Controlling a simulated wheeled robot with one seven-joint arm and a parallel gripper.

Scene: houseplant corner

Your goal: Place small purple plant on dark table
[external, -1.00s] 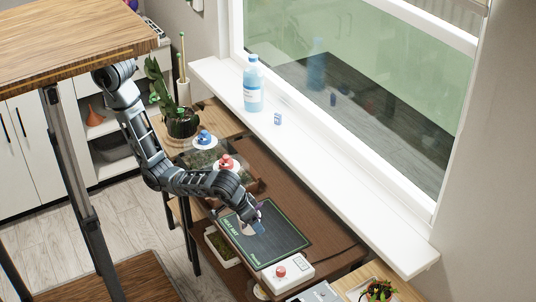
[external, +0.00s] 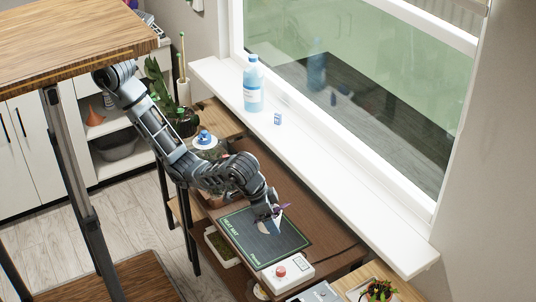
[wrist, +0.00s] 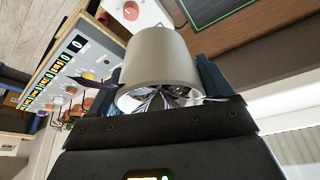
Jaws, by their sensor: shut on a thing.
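The small purple plant in a light grey pot (wrist: 158,52) is between my fingers in the wrist view, its purple leaves (wrist: 172,98) pointing toward the camera. In the external view the plant (external: 278,216) shows as a pale pot with purple leaves, tilted. My gripper (external: 267,212) is shut on the pot, which appears over the dark heat mat; the exact gap cannot be told. The dark brown table (external: 334,240) lies under and around the mat, and part of it shows in the wrist view (wrist: 240,42). My arm hides part of its left side.
The green-edged heat mat (external: 280,246) and a white box with a red knob (external: 288,272) occupy the table's front. A bare brown strip runs along the window side. The white sill holds a blue bottle (external: 253,90) and a small blue item (external: 278,118).

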